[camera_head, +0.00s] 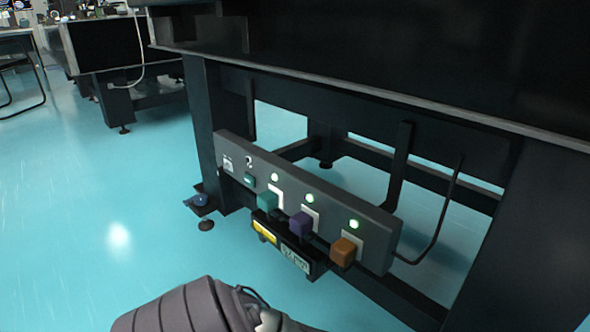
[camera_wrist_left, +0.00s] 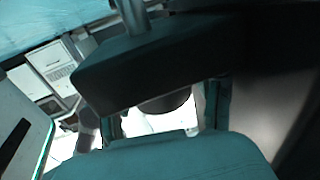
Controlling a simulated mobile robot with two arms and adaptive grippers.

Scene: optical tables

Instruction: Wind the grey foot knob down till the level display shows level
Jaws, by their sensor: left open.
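I cannot make out a grey knob there. My left arm comes in at the bottom of the head view. In the left wrist view, my left gripper (camera_wrist_left: 155,118) is open, with dark and teal blocks close to the camera. My right gripper is not in view.
The panel bears teal (camera_head: 267,201), purple (camera_head: 300,225) and orange (camera_head: 346,251) blocks with green lights above. A box with a yellow label (camera_head: 264,233) hangs below it. Bent dark rods stick out at right. The blue floor (camera_head: 110,205) is clear at left.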

